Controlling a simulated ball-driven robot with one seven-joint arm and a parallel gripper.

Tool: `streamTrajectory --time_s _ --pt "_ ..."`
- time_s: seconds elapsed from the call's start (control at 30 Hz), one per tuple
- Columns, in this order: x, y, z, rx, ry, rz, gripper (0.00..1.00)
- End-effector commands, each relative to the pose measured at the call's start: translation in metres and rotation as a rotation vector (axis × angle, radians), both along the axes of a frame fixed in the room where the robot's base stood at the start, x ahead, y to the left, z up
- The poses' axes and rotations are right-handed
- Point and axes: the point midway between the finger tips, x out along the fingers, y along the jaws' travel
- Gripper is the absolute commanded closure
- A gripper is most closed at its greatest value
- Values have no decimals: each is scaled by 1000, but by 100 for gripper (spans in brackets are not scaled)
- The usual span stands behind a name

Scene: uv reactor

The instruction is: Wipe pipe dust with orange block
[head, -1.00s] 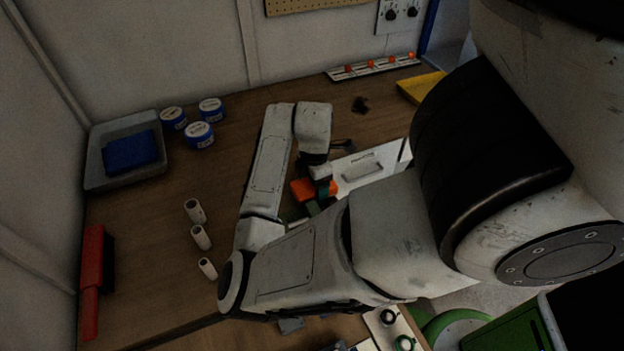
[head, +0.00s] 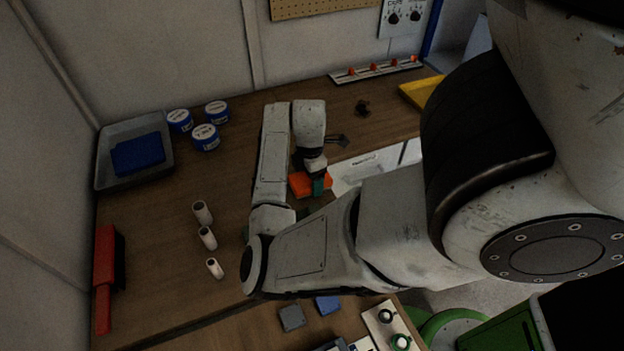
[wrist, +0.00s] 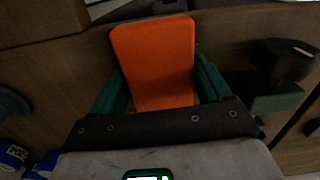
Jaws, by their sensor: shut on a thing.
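My gripper (wrist: 157,80) is shut on the orange block (wrist: 154,58), with a green finger on each side of it in the wrist view. In the head view the orange block (head: 301,185) is low over or on the wooden table, under my wrist; I cannot tell whether it touches the surface. A green finger (head: 318,187) shows beside it.
A grey tray with a blue pad (head: 137,154) and blue-white tins (head: 205,137) stand at the back left. A red-handled brush (head: 104,268) lies at the left edge. A dark round object (wrist: 285,60) is right of the block.

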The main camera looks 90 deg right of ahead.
Motion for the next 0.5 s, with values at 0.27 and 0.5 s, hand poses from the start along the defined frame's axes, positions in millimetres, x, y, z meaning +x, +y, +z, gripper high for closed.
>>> streamTrajectory --time_s 0.27,0.5 --pt "10 -20 -2 -1 -1 -1 56" --pt "17 -33 -3 0 -1 -1 56"
